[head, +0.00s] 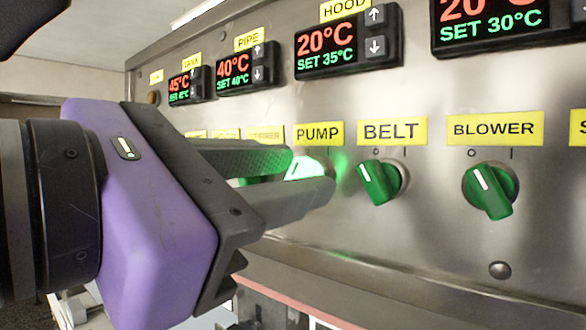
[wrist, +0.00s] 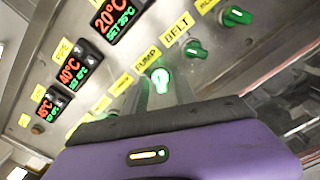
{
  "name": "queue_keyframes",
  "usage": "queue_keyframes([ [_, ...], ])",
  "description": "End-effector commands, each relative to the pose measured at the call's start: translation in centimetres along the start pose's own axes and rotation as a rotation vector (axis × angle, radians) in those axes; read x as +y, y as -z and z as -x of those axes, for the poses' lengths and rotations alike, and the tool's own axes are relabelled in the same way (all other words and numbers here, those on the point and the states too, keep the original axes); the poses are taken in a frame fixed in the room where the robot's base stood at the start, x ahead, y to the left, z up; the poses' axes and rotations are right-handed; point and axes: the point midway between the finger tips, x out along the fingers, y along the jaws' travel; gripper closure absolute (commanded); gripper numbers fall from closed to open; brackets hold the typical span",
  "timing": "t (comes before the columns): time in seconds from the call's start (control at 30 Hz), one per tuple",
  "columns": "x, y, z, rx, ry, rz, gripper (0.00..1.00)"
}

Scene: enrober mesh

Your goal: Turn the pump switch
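The pump switch (head: 308,168) is a green rotary knob, glowing brightly, under the yellow PUMP label (head: 318,133) on the steel panel. My gripper (head: 308,174), with a purple body and grey fingers, reaches it from the left. One finger passes above and behind the knob, the other below and in front, hiding part of it. In the wrist view the pump switch (wrist: 160,79) lies between the two fingertips of my gripper (wrist: 162,90). The fingers are apart around it; I cannot tell whether both touch it. Its pointer's exact angle is unclear.
The belt knob (head: 379,181) is close to the right of the fingertips, and the blower knob (head: 490,189) is farther right. Temperature displays (head: 326,42) run above. More yellow labels lie partly hidden behind my gripper. A ledge (head: 420,265) runs below the panel.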

Motion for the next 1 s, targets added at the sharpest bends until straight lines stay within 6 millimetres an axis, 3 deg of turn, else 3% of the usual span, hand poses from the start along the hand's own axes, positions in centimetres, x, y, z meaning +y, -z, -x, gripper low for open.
queue_keyframes([
  [0.07, -0.01, 0.01, 0.01, 0.0, 0.0, 0.0, 0.69],
  [0.23, -0.02, 0.01, 0.02, 0.0, 0.0, 0.0, 1.0],
  [0.67, -0.11, 0.13, 0.02, 0.001, 0.001, 0.052, 1.0],
  [1.0, -0.16, 0.31, 0.03, 0.001, 0.001, 0.296, 1.0],
])
